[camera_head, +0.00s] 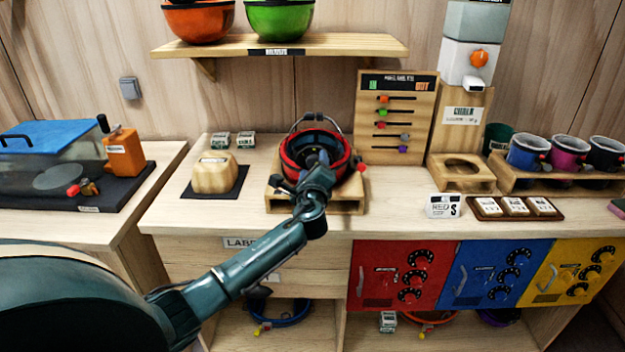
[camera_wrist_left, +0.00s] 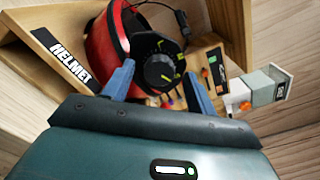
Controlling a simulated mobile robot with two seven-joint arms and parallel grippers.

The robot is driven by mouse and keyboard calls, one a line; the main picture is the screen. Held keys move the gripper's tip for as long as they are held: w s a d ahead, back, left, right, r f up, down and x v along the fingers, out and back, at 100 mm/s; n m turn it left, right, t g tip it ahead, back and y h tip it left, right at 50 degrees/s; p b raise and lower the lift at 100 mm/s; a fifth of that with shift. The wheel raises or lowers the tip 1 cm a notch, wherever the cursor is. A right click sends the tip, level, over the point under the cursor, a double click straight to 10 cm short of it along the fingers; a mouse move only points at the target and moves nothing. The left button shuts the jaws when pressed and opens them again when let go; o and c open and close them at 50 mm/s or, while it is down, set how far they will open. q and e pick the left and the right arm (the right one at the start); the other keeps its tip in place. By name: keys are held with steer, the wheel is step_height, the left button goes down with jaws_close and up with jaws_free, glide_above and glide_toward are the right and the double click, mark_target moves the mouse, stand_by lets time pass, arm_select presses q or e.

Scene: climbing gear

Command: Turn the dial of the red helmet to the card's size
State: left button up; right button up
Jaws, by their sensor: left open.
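The red helmet (camera_head: 292,158) lies upside down, its opening up, on a wooden stand (camera_head: 352,206) in the middle of the counter. In the left wrist view the red helmet (camera_wrist_left: 104,38) shows its black dial (camera_wrist_left: 159,70) with yellow marks. My left gripper (camera_head: 322,165) is at the helmet in the head view; in the wrist view its two blue fingers (camera_wrist_left: 158,88) are open, one on each side of the dial. I cannot tell whether they touch it. The card (camera_head: 443,206), white and reading "RED S", stands at the counter's front right. My right gripper is not in view.
A wooden block on a dark mat (camera_head: 214,175) is left of the helmet. A board with colored sliders (camera_head: 398,115) stands behind it. A tray of white cards (camera_head: 514,207) and several cups (camera_head: 528,152) are at right. Orange and green helmets (camera_head: 279,18) sit on the shelf above.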

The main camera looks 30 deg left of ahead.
arm_select(q)
steer(key=b+v, duration=0.1)
steer(key=v, duration=1.1)
steer(key=shift+s+d, duration=0.15)
steer(key=shift+s, duration=0.2)
steer(key=shift+f, duration=0.1)
steer(key=s+d+f+n+g+h, duration=0.2)
steer(key=s+d+f+n+h, duration=0.15)
steer(key=f, duration=0.55)
steer(key=s+d+f+n+g+h, duration=0.1)
steer(key=s+d+f+n+h, duration=0.1)
steer(key=s+d+f+h, duration=0.45)
steer(key=s+d+f+n+g+h, duration=0.1)
steer(key=s+d+f+n, duration=0.2)
steer(key=s+f+n, duration=0.2)
steer(key=s+d+f+n+g+h, duration=0.1)
steer(key=s+d+f+n, duration=0.3)
steer(key=s, duration=0.4)
steer(key=f+n, duration=0.1)
steer(key=n, duration=0.1)
steer(key=shift+s+d+f+n, duration=0.25)
steer(key=shift+s+f+n, duration=0.1)
steer(key=shift+s+f, duration=0.05)
